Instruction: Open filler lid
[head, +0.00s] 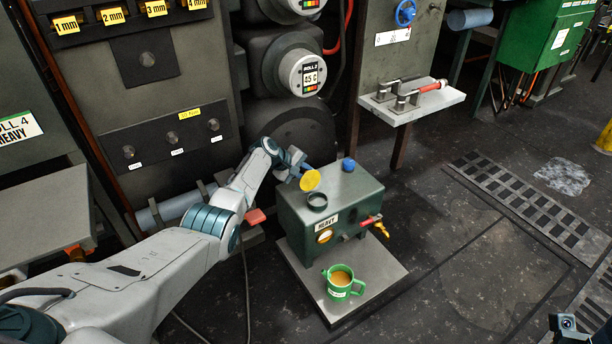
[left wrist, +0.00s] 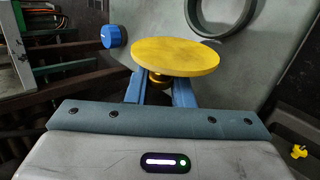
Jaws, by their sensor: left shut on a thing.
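The yellow filler lid (head: 310,181) is tilted up beside the dark round filler neck (head: 317,201) on top of the grey-green box marked HEAVY (head: 345,195). The neck's mouth is uncovered. My left gripper (head: 308,170) reaches in from the left, behind the lid. In the left wrist view, its blue fingers (left wrist: 161,92) are shut on the lid's brass-coloured knob, under the yellow disc (left wrist: 175,57). The empty neck ring (left wrist: 222,28) shows just beyond the disc. Whether a hinge joins lid and neck cannot be told. My right gripper's fingers are not seen.
A blue knob (head: 349,165) stands on the box top, close to the lid. A red-handled tap (head: 371,221) juts from the box's right. A green mug (head: 341,283) of amber liquid stands on the plate (head: 311,290) in front. The floor to the right is mostly clear.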

